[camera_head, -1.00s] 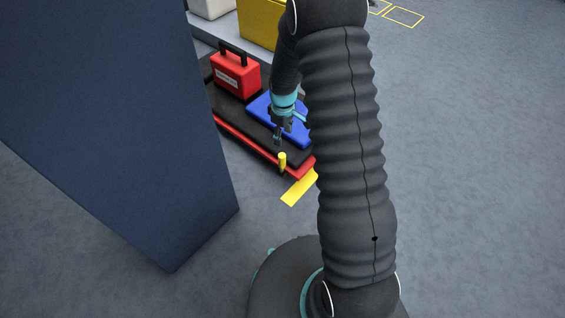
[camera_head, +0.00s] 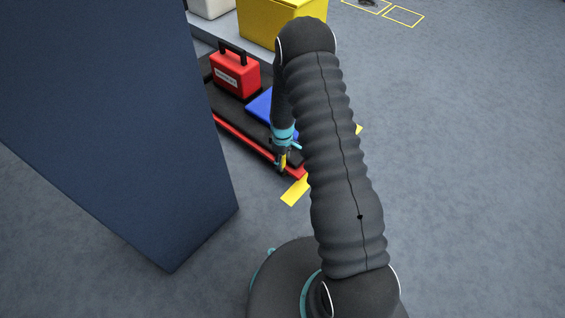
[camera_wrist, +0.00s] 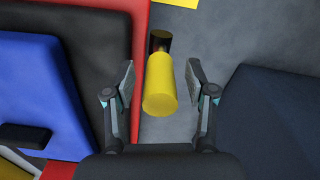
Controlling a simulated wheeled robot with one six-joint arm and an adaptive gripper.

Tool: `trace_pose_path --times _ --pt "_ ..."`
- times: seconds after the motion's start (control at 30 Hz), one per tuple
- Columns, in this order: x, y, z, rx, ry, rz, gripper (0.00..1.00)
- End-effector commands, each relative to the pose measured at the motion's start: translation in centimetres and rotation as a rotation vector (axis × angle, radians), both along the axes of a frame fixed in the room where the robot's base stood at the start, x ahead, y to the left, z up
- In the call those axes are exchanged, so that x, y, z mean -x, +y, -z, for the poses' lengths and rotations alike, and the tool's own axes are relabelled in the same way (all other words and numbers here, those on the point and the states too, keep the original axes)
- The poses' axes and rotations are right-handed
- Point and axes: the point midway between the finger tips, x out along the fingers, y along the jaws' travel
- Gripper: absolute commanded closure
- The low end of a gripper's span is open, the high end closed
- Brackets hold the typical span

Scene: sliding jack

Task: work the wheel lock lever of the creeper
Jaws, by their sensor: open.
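The wheel lock lever (camera_wrist: 160,87) has a yellow cylindrical handle on a dark base. In the wrist view it stands between the two fingers of my open gripper (camera_wrist: 160,82), with a gap on each side. The creeper (camera_wrist: 97,70) is a black padded board with a red edge, lying to the left of the lever. In the head view my gripper (camera_head: 281,164) is at the lever (camera_head: 284,160) by the creeper's near corner, and its fingers partly hide the handle. The creeper's red edge (camera_head: 240,137) also shows there.
A red toolbox (camera_head: 235,77) and a blue pad (camera_head: 260,104) lie on the creeper. A dark blue block (camera_head: 120,130) stands close on the left. A yellow bin (camera_head: 275,22) is at the back. Yellow tape (camera_head: 295,191) marks the floor. Open floor lies to the right.

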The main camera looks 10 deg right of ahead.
Motion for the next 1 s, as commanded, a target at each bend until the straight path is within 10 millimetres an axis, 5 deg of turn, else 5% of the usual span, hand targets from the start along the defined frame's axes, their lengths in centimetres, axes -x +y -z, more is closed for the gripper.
trace_pose_path --times 0.2,0.53,0.77,1.0 --pt "0.0 0.0 1.8 0.0 -0.001 0.0 0.44" --pt "0.0 0.0 2.0 0.0 -0.001 0.0 0.44" --pt "0.0 0.0 2.0 0.0 -0.001 0.0 1.0" --pt "-0.1 0.0 2.0 0.001 -0.003 0.001 1.0"
